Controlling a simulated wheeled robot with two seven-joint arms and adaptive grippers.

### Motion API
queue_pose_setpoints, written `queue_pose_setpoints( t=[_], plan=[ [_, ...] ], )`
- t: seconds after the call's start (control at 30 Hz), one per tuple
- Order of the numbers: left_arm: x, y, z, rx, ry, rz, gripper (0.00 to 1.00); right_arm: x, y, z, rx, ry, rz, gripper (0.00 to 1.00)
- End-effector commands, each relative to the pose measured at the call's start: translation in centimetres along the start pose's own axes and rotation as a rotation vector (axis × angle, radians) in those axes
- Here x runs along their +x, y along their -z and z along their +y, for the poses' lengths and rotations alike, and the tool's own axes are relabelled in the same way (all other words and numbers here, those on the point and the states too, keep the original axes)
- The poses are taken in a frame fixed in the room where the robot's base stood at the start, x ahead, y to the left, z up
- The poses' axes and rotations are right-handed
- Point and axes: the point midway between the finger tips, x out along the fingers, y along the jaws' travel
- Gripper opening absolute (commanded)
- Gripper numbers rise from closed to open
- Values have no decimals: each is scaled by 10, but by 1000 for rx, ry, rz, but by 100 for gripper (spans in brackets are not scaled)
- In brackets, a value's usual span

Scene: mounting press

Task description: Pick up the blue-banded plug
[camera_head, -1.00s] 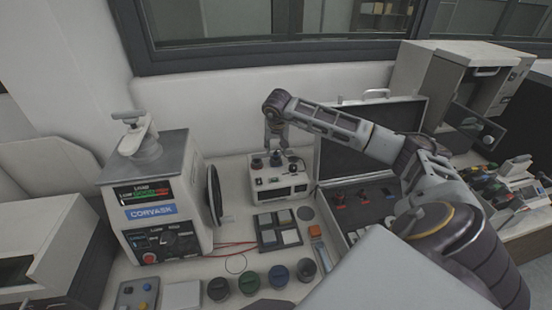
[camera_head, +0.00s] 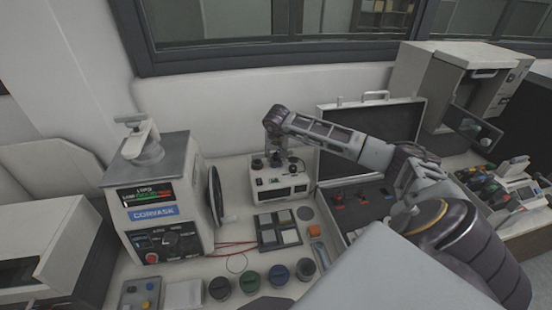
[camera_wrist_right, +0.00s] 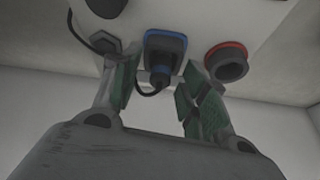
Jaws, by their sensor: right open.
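The blue-banded plug (camera_wrist_right: 163,52) sits in the face of a pale box in the right wrist view. It has a dark body, a blue rim around it and a black cable looping from its end. My right gripper (camera_wrist_right: 160,72) is open, with one green-padded finger on each side of the plug. Whether the pads touch it I cannot tell. In the head view my right gripper (camera_head: 277,150) is over the top of the small white box (camera_head: 280,188), largely hiding the plug there. My left gripper is not in view.
A red-ringed round socket (camera_wrist_right: 227,62) and a black fitting (camera_wrist_right: 103,42) flank the plug closely. In the head view, the Corvask press (camera_head: 150,200) stands left of the box and an open case (camera_head: 365,120) right. A grid tray (camera_head: 268,240) and several round pots lie in front.

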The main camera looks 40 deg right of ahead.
Motion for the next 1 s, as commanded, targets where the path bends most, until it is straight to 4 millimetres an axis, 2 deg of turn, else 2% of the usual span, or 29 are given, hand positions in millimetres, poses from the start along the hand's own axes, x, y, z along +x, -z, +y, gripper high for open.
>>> queue_pose_setpoints(
  t=[0.43,0.77,1.0],
  plan=[
    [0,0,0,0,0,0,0,0,0,0,0,1,0,44],
    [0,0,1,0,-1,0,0,0,0,0,0,1,0,2],
    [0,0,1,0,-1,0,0,0,0,0,0,1,1,1]
  ],
)
